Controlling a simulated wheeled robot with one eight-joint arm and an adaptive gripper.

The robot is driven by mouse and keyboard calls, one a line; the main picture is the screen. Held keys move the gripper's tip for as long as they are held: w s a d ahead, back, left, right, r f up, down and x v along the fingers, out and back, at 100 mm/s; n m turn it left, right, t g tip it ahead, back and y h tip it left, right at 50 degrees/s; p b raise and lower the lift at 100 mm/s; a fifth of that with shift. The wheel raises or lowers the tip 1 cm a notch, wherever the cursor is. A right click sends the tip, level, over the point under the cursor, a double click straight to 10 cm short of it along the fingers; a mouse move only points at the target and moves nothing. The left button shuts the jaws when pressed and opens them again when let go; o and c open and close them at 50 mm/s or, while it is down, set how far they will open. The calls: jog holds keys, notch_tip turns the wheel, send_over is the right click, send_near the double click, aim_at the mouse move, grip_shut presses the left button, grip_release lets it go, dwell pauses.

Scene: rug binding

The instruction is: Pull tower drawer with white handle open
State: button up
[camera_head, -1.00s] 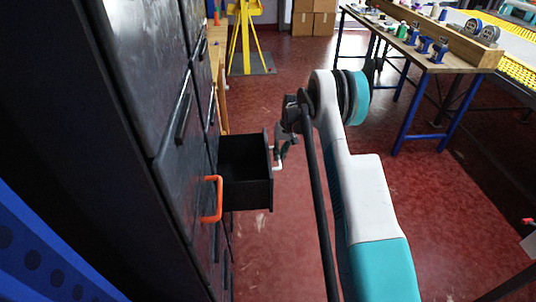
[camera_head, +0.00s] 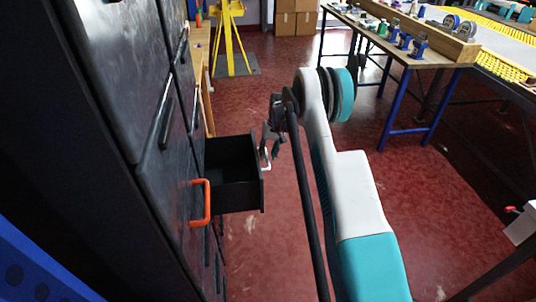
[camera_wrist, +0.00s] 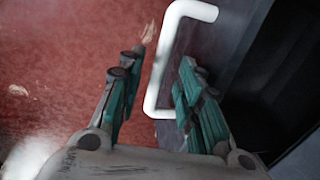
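The tower drawer (camera_head: 232,197) is black and stands pulled out from the dark tower (camera_head: 120,80), its inside showing from above. Its white handle (camera_head: 265,158) is on the drawer's front. In the wrist view the white handle (camera_wrist: 158,75) is a bent bar running between my two fingers and beyond their tips. My gripper (camera_head: 271,142) is at the handle, and in the wrist view my gripper (camera_wrist: 157,75) has its teal-padded fingers apart, with a gap to the bar on the left side. The right finger is close to the bar; whether it touches I cannot tell.
An orange handle (camera_head: 206,203) sits on a closed drawer front nearer the camera. A yellow stand (camera_head: 232,40) and cardboard boxes (camera_head: 295,18) are at the back. A workbench (camera_head: 430,55) with blue legs stands at the right. Red floor is clear between.

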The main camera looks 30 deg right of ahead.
notch_tip(320, 180, up, 11)
jog(key=d, duration=0.2)
jog(key=shift+s+r, duration=0.15)
jog(key=shift+s, duration=0.15)
